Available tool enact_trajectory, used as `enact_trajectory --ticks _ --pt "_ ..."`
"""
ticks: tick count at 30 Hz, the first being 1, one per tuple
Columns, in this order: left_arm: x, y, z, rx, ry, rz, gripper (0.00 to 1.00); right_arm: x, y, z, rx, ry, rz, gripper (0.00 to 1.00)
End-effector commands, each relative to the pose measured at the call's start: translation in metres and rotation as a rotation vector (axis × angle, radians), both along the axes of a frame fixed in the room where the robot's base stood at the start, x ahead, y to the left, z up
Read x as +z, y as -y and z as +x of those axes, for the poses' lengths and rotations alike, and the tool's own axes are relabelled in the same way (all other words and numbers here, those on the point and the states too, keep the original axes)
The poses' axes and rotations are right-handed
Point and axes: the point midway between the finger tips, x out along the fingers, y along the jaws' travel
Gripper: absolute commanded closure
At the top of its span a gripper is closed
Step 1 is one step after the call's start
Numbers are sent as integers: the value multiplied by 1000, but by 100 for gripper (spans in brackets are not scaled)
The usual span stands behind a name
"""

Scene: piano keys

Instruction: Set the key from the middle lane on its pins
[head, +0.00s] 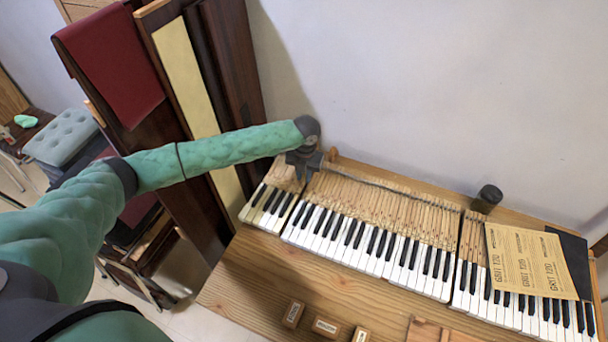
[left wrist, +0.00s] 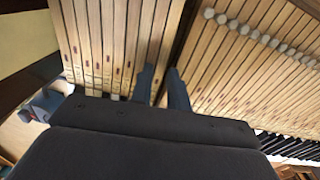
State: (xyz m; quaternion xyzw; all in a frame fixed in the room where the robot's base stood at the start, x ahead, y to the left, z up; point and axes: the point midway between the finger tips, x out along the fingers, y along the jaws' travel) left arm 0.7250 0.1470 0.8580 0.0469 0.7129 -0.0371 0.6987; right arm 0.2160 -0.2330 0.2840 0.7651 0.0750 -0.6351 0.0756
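My left gripper (left wrist: 162,88) points down over the rear of the keyboard. In the head view it (head: 304,168) is at the left part of the keys, by the dark gap between the left key block (head: 268,203) and the middle key block (head: 365,245). In the left wrist view its two fingers stand apart. The dark gap (left wrist: 184,40) between wooden key sticks runs down to them, and I make out no key held between them. Which key belongs to the middle lane cannot be told. My right gripper is in neither view.
Small labelled wooden blocks (head: 325,327) lie at the front of the wooden bench (head: 250,275). Sandpaper sheets (head: 530,263) cover part of the right keys. A dark cylinder (head: 487,198) stands behind the keys. Tall panels (head: 228,85) lean at the left.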

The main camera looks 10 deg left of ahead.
Motion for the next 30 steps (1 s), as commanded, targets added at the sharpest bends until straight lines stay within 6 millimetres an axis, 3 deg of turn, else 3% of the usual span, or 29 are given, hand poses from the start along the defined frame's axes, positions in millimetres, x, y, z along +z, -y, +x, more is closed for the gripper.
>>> enact_trajectory --ticks 9,18,22,30 --pt "15 0 0 0 0 0 83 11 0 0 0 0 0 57" --pt "16 0 0 0 0 0 83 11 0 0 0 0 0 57" --pt "16 0 0 0 0 0 59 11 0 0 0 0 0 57" --pt "16 0 0 0 0 0 57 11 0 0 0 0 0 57"
